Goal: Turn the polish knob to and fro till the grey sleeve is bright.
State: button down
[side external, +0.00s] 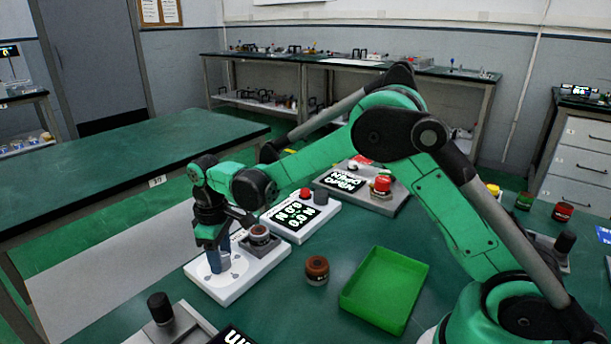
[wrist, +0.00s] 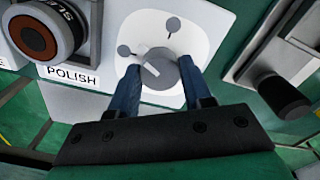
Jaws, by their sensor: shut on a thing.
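The polish knob (wrist: 160,72) is a round grey dial with a white pointer on a pale round plate with small grey dots, beside a "POLISH" label (wrist: 72,75). My gripper (wrist: 160,75) is shut on it, with one blue finger on each side. In the side view my gripper (side external: 217,260) points down at the white polish unit (side external: 238,285) and hides the knob. A round part with a brown ring and dark centre (wrist: 36,36) sits in a grey cradle beside the knob; it also shows in the side view (side external: 259,231). Its side lettering is cut off, perhaps the sleeve; its brightness is unclear.
A brown-topped cylinder (side external: 317,269) stands between the polish unit and an empty green tray (side external: 346,300). Behind are a display unit (side external: 325,222) and another with a red button (side external: 382,184). Black-knobbed devices stand at the front left (side external: 162,310) and right (side external: 563,245).

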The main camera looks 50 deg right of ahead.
jog(key=m, duration=1.2)
jog(key=shift+m, duration=0.3)
dwell(0.5)
jog(key=shift+c, duration=1.8)
grip_release()
jog(key=shift+r, duration=2.85)
